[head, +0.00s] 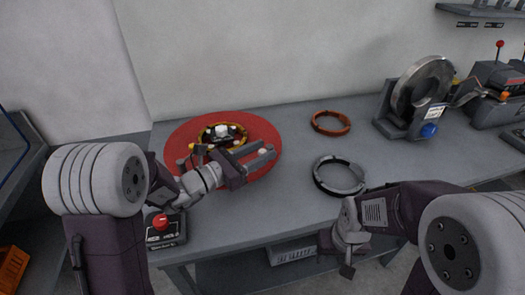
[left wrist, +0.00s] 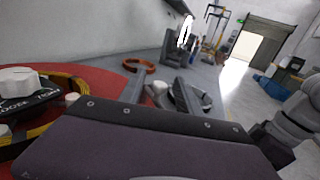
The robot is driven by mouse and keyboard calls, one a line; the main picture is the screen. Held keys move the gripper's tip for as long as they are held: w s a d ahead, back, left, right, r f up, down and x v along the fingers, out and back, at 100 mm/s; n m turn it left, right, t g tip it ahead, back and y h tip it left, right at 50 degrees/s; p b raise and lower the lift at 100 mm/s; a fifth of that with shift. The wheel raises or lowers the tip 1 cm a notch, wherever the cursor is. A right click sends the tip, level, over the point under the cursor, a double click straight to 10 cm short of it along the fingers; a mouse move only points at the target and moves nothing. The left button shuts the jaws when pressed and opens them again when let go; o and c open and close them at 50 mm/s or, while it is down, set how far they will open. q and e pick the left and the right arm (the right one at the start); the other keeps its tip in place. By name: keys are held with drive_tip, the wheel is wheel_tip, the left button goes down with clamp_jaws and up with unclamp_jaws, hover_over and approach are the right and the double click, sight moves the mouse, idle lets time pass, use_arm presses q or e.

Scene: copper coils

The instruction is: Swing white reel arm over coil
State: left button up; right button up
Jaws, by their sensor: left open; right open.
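The red turntable disc (head: 180,130) lies on the table. On it, a yellow-and-black coil (head: 243,133) surrounds a dark hub with a white knob (head: 222,130); small white-tipped parts stand around it. The coil (left wrist: 62,80) and white knob (left wrist: 18,80) also show at the left of the left wrist view. My left gripper (head: 257,147) is open over the disc's right part, beside the coil. A white-capped piece (left wrist: 158,88) shows between its fingers; I cannot tell whether it is the reel arm. My right gripper (head: 347,268) is open, pointing down near the table's front edge.
An orange coil (head: 331,123) and a silver-black coil (head: 339,175) lie on the table to the right. A control box with a red button (head: 160,222) stands front left. A machine with a metal ring (head: 421,85) stands back right. Bare table lies between disc and coils.

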use_arm(q)
drive_tip(key=shift+w+d, duration=0.2)
drive_tip(key=shift+d, duration=0.1)
drive_tip(key=shift+c, duration=0.3)
clamp_jaws()
idle(1.0)
